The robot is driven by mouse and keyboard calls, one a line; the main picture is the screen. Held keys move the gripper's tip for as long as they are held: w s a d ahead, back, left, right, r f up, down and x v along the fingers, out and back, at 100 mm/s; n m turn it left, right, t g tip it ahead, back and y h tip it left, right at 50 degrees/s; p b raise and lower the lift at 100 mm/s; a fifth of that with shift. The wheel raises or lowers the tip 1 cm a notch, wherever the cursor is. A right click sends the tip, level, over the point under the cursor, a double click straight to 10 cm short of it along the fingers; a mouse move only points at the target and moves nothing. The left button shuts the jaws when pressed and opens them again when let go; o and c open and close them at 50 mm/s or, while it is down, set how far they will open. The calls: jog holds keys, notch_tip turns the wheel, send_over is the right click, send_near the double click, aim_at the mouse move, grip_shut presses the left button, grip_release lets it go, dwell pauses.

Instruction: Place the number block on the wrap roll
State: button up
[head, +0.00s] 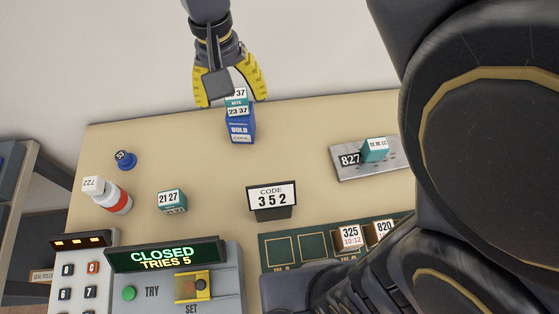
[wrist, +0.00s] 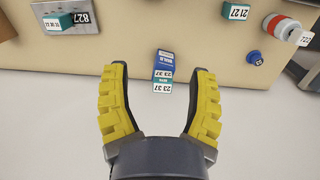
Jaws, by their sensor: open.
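My gripper (head: 231,101) is open, its yellow fingers apart. In the head view they point down on either side of a teal-and-white block (head: 237,111) marked 23 37, which sits on a blue box (head: 240,129) at the table's back edge. In the wrist view the block (wrist: 162,84) shows between the open fingers (wrist: 160,70); contact is not visible. Another teal block (head: 172,201) marked 21 27 stands on the table. A white-and-red cylinder (head: 117,202), perhaps the wrap roll, is at left with a white piece (head: 93,185) marked 722 at its end.
A grey plate (head: 350,168) marked 827 holds a teal block (head: 375,149). A CODE 352 sign (head: 272,196) stands mid-table. A blue knob (head: 125,159) sits left.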

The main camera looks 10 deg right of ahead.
jog(key=s+d+f, duration=0.2)
jog(key=s+d, duration=1)
jog(key=s, duration=0.4)
jog(key=shift+d+g+y, duration=0.15)
jog(key=shift+g+y, duration=0.15)
jog(key=shift+g, duration=0.1)
jog(key=shift+s, duration=0.15)
